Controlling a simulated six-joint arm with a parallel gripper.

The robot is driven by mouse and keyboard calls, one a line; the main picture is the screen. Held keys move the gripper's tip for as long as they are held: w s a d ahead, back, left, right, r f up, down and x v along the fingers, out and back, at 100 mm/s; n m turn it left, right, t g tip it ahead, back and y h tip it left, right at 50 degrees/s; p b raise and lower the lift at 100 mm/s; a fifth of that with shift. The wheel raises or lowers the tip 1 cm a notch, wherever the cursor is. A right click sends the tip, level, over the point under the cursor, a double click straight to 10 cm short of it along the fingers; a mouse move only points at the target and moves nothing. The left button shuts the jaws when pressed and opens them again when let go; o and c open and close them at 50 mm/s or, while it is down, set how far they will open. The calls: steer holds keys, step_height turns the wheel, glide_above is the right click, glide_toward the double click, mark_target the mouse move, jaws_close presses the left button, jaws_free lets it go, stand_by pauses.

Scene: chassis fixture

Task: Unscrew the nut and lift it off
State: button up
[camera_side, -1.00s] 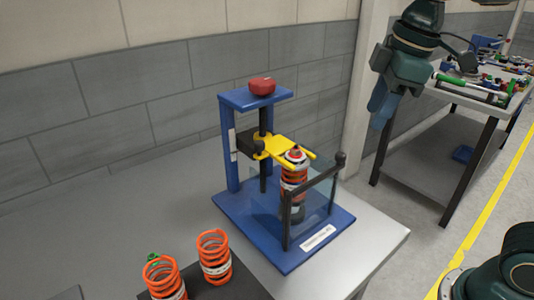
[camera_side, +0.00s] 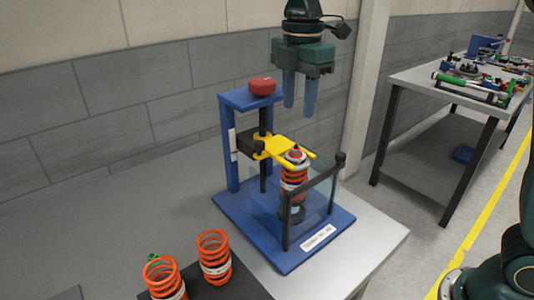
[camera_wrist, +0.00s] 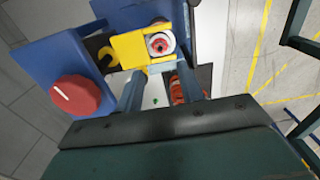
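The red nut (camera_side: 296,152) sits on top of the upright shock absorber with its orange spring (camera_side: 293,178), clamped in the blue press fixture (camera_side: 234,208). In the wrist view the nut (camera_wrist: 159,44) shows as a red disc with a dark centre inside a pale ring. A yellow fork (camera_side: 272,147) reaches around the top of the spring. My gripper (camera_side: 300,109) is open and empty, pointing down, well above the nut. In the wrist view its fingertips (camera_wrist: 160,73) are apart, with the nut ahead of the gap between them.
A red knob (camera_side: 262,86) tops the fixture, left of my fingers. A clear guard (camera_side: 318,190) with dark posts stands in front of the spring. Two orange springs (camera_side: 214,257) stand on a dark mat at the front. A cluttered bench (camera_side: 440,92) is at right.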

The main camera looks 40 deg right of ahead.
steer(key=shift+f, duration=0.1)
glide_above(296, 148)
steer(key=shift+f, duration=2.9)
steer(key=shift+f, duration=1.85)
steer(key=shift+r, duration=0.25)
jaws_close()
